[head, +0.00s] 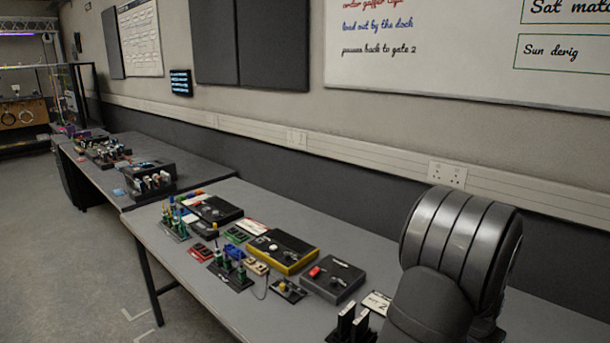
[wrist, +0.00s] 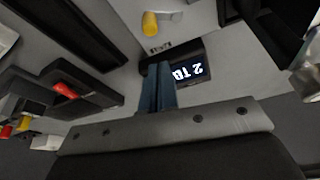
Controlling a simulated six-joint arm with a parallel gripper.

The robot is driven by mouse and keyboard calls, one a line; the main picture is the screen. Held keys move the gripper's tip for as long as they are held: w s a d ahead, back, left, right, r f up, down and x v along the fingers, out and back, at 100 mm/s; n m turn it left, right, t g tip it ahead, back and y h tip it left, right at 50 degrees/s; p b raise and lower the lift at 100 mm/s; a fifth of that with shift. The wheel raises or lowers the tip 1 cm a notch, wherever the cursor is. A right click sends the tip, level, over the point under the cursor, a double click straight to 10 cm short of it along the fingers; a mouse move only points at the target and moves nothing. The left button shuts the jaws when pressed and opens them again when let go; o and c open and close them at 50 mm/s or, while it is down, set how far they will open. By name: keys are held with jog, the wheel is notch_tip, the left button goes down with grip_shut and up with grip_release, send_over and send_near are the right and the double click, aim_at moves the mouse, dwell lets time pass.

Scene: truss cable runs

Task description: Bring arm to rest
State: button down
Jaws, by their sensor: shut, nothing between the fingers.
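My gripper (wrist: 159,68) shows in the wrist view as two dark blue-grey fingers close together, with nothing seen between them. It points toward a dark panel with a lit display (wrist: 187,72) that carries white characters; whether the fingertips touch it I cannot tell. In the head view my dark, ribbed arm stands at the right front above the near end of the bench (head: 225,290). My fingers cannot be made out there.
A yellow-edged box (head: 282,251) and a dark box with a red part (head: 333,278) lie on the bench left of my arm. Small connector stands (head: 229,272) are nearby. In the wrist view a yellow cylinder (wrist: 150,24) and a red part (wrist: 66,91) show close by.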

jog(key=shift+w+d+f+n, duration=0.25)
jog(key=shift+w+d+n, duration=0.15)
jog(key=shift+w+n, duration=0.3)
jog(key=s+d+r+m+t+y, duration=0.1)
jog(key=s+d+r+m, duration=0.1)
jog(key=r+m, duration=0.7)
jog(key=s+d+r+m+t+y, duration=0.1)
jog(key=s+r+m, duration=0.2)
jog(key=r+m, duration=0.5)
jog(key=x, duration=0.9)
jog(key=shift+w, duration=0.3)
jog(key=c, duration=2.2)
grip_release()
jog(key=shift+d+r, duration=0.1)
jog(key=shift+r, duration=0.05)
